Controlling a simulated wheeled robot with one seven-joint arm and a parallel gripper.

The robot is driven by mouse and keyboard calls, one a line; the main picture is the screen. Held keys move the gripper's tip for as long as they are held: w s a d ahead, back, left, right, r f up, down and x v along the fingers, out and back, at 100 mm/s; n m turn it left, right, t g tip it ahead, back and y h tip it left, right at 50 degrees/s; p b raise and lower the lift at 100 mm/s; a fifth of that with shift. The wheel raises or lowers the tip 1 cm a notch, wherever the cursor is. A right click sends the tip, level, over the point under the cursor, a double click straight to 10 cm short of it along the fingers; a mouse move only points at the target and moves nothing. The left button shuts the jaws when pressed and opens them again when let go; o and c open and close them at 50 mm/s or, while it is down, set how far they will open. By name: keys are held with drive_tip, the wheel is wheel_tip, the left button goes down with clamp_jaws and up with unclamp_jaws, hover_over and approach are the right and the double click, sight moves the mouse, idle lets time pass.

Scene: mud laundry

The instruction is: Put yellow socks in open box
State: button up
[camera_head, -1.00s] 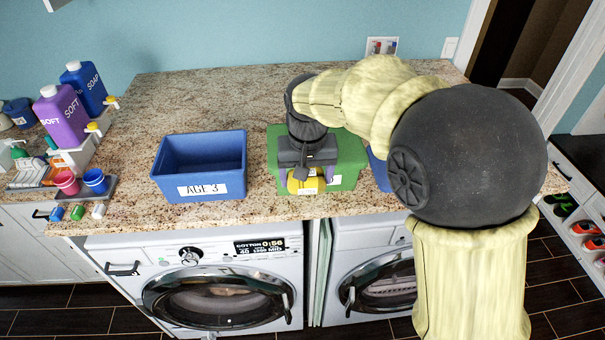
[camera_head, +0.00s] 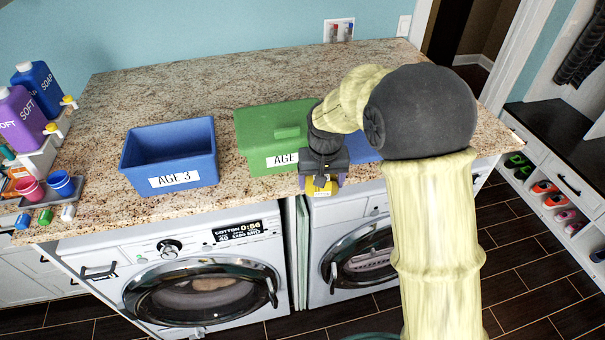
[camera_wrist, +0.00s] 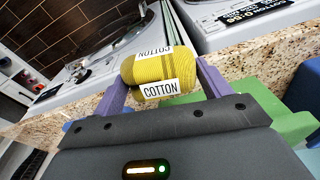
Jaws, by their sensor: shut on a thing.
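My gripper (camera_head: 320,184) is shut on the yellow socks (camera_head: 323,188), at the counter's front edge in the head view. In the wrist view the yellow socks (camera_wrist: 160,75), a rolled bundle with COTTON labels, sit between the two purple fingers of my gripper (camera_wrist: 158,82).
Another blue box (camera_head: 360,148) is mostly hidden behind my arm. Soap bottles (camera_head: 37,85) and a tray with cups (camera_head: 60,185) stand at the left. Two front-loading washers (camera_head: 200,285) sit under the counter (camera_head: 200,85), whose rear is clear.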

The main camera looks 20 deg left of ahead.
drive_tip(key=w+d+f+m+b, duration=0.3)
drive_tip(key=d+f+m+b, duration=0.1)
drive_tip(key=d+f, duration=1.8)
drive_tip(key=d, duration=0.3)
drive_tip(key=shift+d, duration=0.25)
drive_tip(key=shift+d, duration=0.1)
